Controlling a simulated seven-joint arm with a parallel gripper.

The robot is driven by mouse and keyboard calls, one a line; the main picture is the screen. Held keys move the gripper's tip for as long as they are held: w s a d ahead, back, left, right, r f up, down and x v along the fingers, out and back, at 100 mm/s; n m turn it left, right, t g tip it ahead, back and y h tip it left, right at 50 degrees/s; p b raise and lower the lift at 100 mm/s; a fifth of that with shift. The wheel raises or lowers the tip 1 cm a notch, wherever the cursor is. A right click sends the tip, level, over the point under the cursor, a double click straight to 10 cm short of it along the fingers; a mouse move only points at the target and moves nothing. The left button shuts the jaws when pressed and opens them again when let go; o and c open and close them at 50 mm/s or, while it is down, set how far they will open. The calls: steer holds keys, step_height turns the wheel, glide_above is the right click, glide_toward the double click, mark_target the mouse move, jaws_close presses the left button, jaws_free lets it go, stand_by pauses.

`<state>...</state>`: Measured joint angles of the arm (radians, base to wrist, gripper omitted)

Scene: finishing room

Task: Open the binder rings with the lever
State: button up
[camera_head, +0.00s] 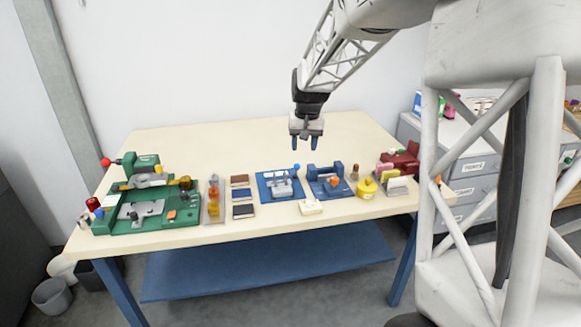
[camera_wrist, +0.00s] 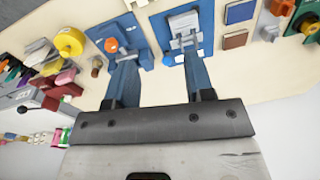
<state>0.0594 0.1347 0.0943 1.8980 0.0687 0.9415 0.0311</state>
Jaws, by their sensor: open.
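A blue plate (camera_head: 266,192) carries a grey metal frame (camera_head: 284,188) and a blue ball knob (camera_head: 296,167) at its back right corner. It looks most like the ring binder with its lever, though the rings are too small to make out. The plate also shows at the top of the wrist view (camera_wrist: 205,12), with the metal frame (camera_wrist: 186,40) and the blue knob (camera_wrist: 168,60). My gripper (camera_head: 304,142) is open and empty, pointing down, above and behind the plate and apart from it. In the wrist view its blue fingers (camera_wrist: 158,62) partly cover the plates.
A second blue fixture with an orange knob (camera_head: 333,181) stands close on the right. A yellow round container (camera_head: 367,187) and red device (camera_head: 400,163) lie further right. Small pads (camera_head: 243,195) and a green machine (camera_head: 180,217) are at left. The table's back half (camera_head: 220,138) is clear.

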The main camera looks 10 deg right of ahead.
glide_above(296, 170)
steer(key=w+d, duration=0.1)
steer(key=w, duration=0.1)
steer(key=shift+m+g, duration=0.3)
step_height(296, 170, down, 13)
steer(key=shift+s+d+r, duration=0.1)
steer(key=shift+s, duration=0.05)
steer(key=shift+a+f, duration=0.15)
steer(key=shift+f, duration=1.85)
steer(key=shift+a+f, duration=0.15)
steer(key=shift+f, duration=1.8)
jaws_close()
